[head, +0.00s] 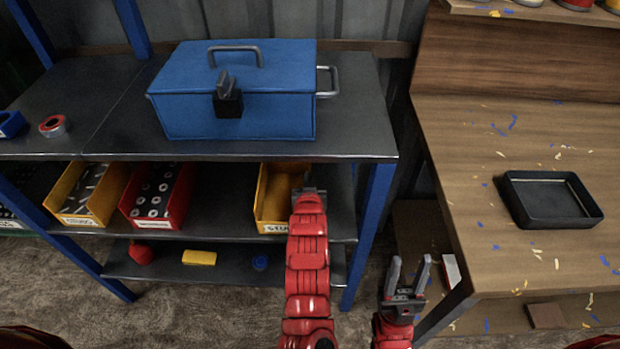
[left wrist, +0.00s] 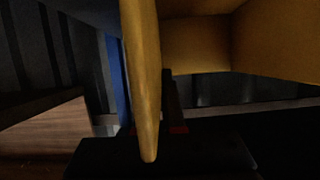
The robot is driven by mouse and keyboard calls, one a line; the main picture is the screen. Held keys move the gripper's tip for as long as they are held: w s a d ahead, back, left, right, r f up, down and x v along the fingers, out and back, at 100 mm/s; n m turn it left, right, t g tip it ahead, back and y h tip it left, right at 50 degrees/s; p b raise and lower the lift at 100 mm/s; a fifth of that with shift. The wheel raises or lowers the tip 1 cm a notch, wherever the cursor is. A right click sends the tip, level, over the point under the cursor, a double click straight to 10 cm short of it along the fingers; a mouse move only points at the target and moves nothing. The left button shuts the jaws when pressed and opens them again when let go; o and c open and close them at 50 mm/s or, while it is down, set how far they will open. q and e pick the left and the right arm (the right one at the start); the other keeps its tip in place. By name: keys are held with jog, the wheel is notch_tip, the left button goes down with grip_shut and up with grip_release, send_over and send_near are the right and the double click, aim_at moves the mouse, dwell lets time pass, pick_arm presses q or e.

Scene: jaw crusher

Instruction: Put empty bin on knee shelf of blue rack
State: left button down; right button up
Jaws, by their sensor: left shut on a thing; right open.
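The yellow bin (head: 270,208), its front label partly hidden by my left arm, is at the right end of the middle shelf (head: 222,205) of the blue rack (head: 374,215). The visible part of its inside looks empty. My left gripper (head: 309,190) is shut on the bin's right side wall. The left wrist view shows this yellow wall (left wrist: 141,70) upright between dark jaws (left wrist: 155,150). I cannot tell whether the bin rests on the shelf or is slightly raised. My right gripper (head: 408,272) is open and empty, low in front of the gap between rack and workbench.
Another yellow bin (head: 60,192) and a red bin (head: 136,190), both holding parts, stand left on the middle shelf. A blue toolbox (head: 190,118) sits on top. The lower shelf (head: 222,274) holds a yellow block (head: 199,258). The workbench (head: 460,180) at right carries a black tray (head: 515,206).

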pick_arm(q)
jog(key=shift+f, duration=0.1)
jog(key=c, duration=1)
grip_release()
jog(key=p+v, duration=0.1)
jog(key=v, duration=1)
jog(key=shift+d+p, duration=0.1)
jog(key=shift+p, duration=0.2)
jog(key=shift+s+r, duration=0.2)
jog(key=shift+s, duration=0.3)
